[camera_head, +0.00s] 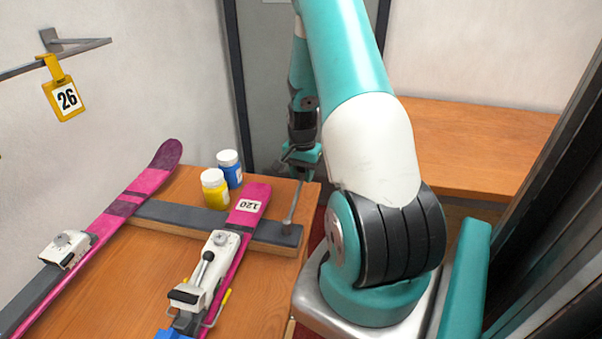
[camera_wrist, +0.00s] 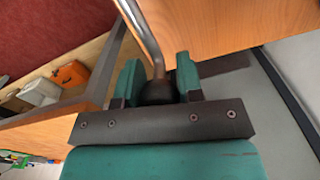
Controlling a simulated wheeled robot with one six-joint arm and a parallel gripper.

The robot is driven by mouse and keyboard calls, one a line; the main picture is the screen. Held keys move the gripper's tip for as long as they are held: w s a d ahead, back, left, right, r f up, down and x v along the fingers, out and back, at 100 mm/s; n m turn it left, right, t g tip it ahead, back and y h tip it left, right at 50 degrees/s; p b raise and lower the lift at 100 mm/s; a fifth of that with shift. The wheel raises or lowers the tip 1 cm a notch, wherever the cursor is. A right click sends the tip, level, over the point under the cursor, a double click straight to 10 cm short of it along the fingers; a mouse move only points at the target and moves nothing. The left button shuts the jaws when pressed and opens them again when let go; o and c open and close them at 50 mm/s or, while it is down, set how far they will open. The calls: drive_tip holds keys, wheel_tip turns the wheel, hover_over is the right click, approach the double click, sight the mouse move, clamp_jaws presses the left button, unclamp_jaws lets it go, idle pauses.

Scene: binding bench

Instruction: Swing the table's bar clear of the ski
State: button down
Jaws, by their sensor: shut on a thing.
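The table's bar (camera_head: 293,205) is a thin metal rod rising from the dark grey rail near the table's right edge to my gripper (camera_head: 303,157). In the wrist view, the bar (camera_wrist: 143,35) ends in a dark knob (camera_wrist: 157,92) between the two teal fingers of my gripper (camera_wrist: 158,80), which is shut on it. The pink ski (camera_head: 232,240) with tag 120 and a white binding (camera_head: 208,268) lies across the rail, left of the bar. In the head view the bar stands apart from the ski, to its right. My fingertips are partly hidden there.
A second pink ski (camera_head: 130,200) lies at the left. A yellow jar (camera_head: 215,190) and a blue jar (camera_head: 230,170) stand close behind the tagged ski. The dark grey rail (camera_head: 170,213) crosses the wooden table (camera_head: 130,265). Another wooden bench (camera_head: 470,140) stands at the back right.

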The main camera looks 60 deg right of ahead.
drive_tip(key=shift+s+d, duration=0.1)
drive_tip(key=c, duration=0.8)
unclamp_jaws()
drive_tip(key=shift+r, duration=0.15)
wheel_tip(320, 180, up, 17)
drive_tip(key=shift+r+b, duration=0.15)
drive_tip(key=shift+b, duration=0.55)
